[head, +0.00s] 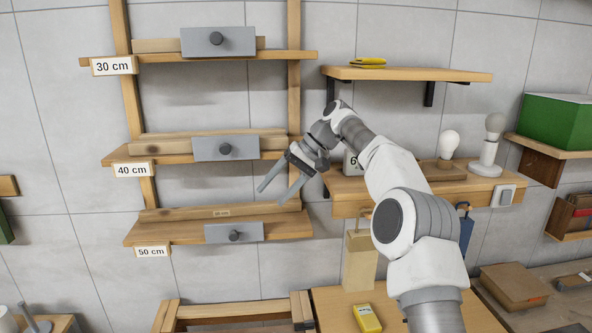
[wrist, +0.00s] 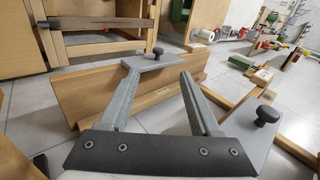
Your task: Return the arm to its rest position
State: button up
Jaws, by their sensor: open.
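My gripper (head: 272,195) is in the middle of the head view, at the end of my raised white and grey arm. Its two grey fingers are spread apart and point down and to the left, with nothing between them. In the picture they overlap the area between the 40 cm shelf (head: 120,158) and the 50 cm shelf (head: 135,233), near their right ends. The wrist view shows the open fingers (wrist: 157,76) in front of a wooden board with a grey plate and black knob (wrist: 158,51). I cannot tell the exact gap between them.
A wooden shelf (head: 400,74) with a yellow item (head: 369,62) is above my arm. A ledge with bulbs (head: 449,143) is behind and right of it. A wooden block (head: 358,262) and a yellow device (head: 367,319) are below. Bare tiled wall shows at left.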

jog(key=s+d+r+t+h+b, duration=0.1)
jog(key=s+d+t+h+b, duration=0.3)
jog(key=s, duration=0.6)
jog(key=s+d+r+h, duration=0.1)
jog(key=s+d+h, duration=0.1)
jog(key=s+d, duration=0.65)
jog(key=s+d+f, duration=0.2)
jog(key=s+f, duration=0.2)
jog(key=s, duration=0.3)
jog(key=s+d+f+m+t+h+b, duration=0.1)
jog(key=s+d+f, duration=0.2)
jog(key=s, duration=0.4)
jog(key=s+d+f+m+t+h+b, duration=0.1)
jog(key=s+d+f, duration=0.1)
jog(key=s+f, duration=0.3)
jog(key=shift+s+d, duration=0.25)
jog(key=shift+s, duration=0.85)
